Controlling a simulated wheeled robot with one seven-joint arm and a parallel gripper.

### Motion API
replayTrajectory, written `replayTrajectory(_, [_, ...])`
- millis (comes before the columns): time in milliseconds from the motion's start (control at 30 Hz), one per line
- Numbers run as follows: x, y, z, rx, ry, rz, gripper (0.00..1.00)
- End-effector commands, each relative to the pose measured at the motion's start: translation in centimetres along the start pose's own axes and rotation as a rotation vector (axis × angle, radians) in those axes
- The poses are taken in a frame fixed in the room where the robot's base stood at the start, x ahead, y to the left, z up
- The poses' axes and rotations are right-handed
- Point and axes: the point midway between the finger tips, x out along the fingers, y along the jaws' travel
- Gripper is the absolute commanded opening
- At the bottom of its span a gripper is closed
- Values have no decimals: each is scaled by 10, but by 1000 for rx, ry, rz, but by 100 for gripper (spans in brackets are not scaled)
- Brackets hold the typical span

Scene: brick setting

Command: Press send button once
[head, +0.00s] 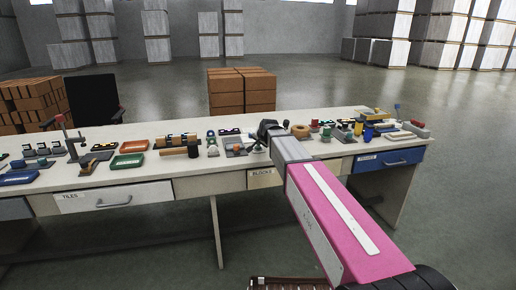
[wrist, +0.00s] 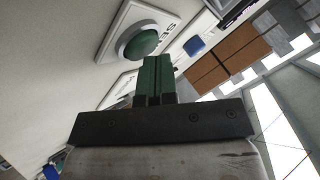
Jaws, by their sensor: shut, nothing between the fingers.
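A round green button (wrist: 143,43) sits in a grey ring on a pale square plate in the wrist view. Lettering beside it is partly visible and looks like the start of "SEND". My gripper (wrist: 158,58) shows its two green-tipped fingers shut together, with nothing between them. In the wrist view the fingertips are just beside the button's edge; I cannot tell whether they touch it. In the head view my gripper (head: 269,128) is over the bench at its middle, and I cannot single out the button there.
The long white bench (head: 170,176) carries many small items on both sides of my gripper, including an orange tray (head: 128,161) and a blue tray (head: 19,177). Drawers hang below its front edge. A brick stack (head: 241,93) and a black chair (head: 95,101) stand behind it.

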Motion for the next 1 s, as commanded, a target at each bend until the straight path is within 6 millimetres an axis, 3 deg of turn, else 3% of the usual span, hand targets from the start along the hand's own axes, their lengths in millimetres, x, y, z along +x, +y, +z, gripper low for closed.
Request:
replayTrajectory(567, [1,1,1,0,-1,0,0])
replayTrajectory(1000, [-10,-8,-8,0,-1,0,0])
